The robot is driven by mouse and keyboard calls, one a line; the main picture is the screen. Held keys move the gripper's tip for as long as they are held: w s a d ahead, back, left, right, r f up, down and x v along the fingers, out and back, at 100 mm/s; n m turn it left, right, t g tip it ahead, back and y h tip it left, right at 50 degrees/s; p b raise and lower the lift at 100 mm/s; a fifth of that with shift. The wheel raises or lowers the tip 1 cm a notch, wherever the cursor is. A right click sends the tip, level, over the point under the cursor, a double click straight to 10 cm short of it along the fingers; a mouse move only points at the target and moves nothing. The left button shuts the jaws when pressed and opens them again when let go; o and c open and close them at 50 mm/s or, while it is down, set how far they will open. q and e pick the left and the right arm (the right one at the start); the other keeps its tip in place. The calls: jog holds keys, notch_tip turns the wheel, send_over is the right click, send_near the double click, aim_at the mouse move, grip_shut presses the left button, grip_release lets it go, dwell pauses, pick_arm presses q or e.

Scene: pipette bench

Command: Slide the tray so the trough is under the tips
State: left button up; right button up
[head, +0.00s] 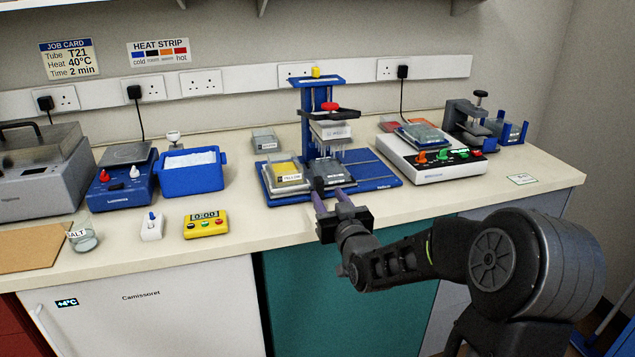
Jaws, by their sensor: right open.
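A blue pipetting stand (309,110) rises from a blue base (375,174) in the middle of the bench. Its grey head (330,130) has a row of pale tips (340,153) hanging down. Below, at the left of the base, a tray (268,190) carries a yellow-topped labelled box (286,174) at left and a dark grey block (328,172) at right. I cannot tell for sure which is the trough. My right gripper (328,191) is open, its two purple fingers apart at the front edge of the dark grey block. Contact is unclear. My left gripper is out of view.
A blue ice tub (192,180) and yellow timer (206,224) stand to the left. A white device with coloured knobs (430,160) stands close on the right. A small grey box (265,140) is behind. Bench front right is mostly clear.

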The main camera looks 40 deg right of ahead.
aim_at(320, 186)
jog(key=shift+p+x, duration=0.65)
jog(key=shift+x, duration=3.3)
grip_shut()
jog(key=shift+f, duration=0.1)
